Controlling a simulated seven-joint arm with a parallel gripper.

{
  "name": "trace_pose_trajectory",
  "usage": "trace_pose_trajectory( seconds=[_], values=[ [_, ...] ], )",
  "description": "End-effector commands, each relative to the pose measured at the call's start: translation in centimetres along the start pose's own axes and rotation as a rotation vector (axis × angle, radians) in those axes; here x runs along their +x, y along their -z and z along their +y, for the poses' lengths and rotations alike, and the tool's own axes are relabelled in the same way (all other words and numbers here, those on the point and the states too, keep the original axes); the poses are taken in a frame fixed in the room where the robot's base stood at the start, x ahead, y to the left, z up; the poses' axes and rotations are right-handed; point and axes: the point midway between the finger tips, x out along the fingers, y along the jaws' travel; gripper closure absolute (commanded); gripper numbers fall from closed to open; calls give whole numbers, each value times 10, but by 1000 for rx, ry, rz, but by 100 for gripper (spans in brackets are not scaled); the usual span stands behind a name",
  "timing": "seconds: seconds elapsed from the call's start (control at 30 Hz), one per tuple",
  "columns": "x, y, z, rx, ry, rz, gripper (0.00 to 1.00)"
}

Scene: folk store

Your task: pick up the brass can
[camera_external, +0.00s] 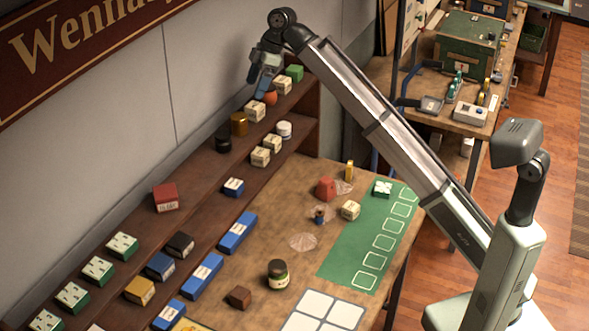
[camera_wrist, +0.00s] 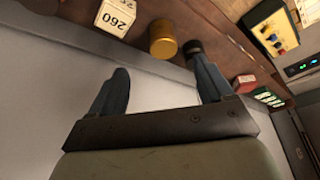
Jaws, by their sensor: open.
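The brass can (camera_external: 239,123) is a short gold cylinder. It stands upright on the upper wooden shelf along the wall, between a dark jar (camera_external: 223,140) and a cream box (camera_external: 255,111). My gripper (camera_external: 263,88) is over the far end of that shelf, above and to the right of the can in the external view. In the wrist view the can (camera_wrist: 163,39) shows past the fingertips, between their lines and nearer the right finger. My gripper (camera_wrist: 158,70) is open there, with nothing between its fingers.
A cream box marked 260 (camera_wrist: 115,17) stands beside the can in the wrist view. The grey wall (camera_external: 120,110) rises behind the shelf. Bare shelf lies left of the dark jar.

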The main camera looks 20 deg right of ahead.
Motion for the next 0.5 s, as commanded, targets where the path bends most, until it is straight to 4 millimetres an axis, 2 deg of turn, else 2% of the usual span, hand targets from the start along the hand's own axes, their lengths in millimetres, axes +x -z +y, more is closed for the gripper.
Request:
trace_pose_trajectory(
  seconds=[0.17,0.5],
  values=[
    [12,1,-2,0,4,-2,20],
    [66,0,-2,0,2,-2,20]
  ],
)
